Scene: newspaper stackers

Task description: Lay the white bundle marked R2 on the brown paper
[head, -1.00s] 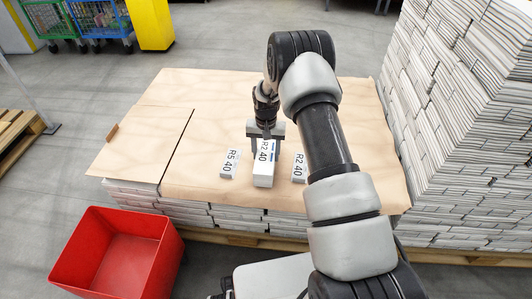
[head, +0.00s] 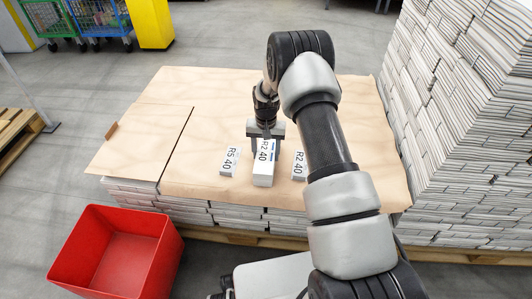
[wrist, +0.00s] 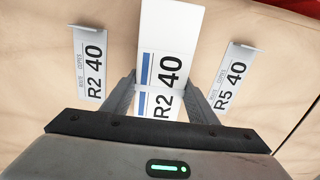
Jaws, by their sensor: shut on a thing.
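The white bundle marked R2 40 (head: 263,175) stands out in front of my gripper (head: 265,146), with a blue stripe beside its print. My gripper is shut on it, a finger at each side; the wrist view also shows the bundle (wrist: 172,25) between the fingers. The brown paper (head: 215,105) covers the low stack beneath. Whether the bundle touches the paper or hangs just above it I cannot tell.
A tall stack of newspapers (head: 465,130) rises at the right. A red bin (head: 165,270) stands on the floor at front left. A small brown block (head: 111,131) lies at the paper's left edge. The paper behind and left of my gripper is clear.

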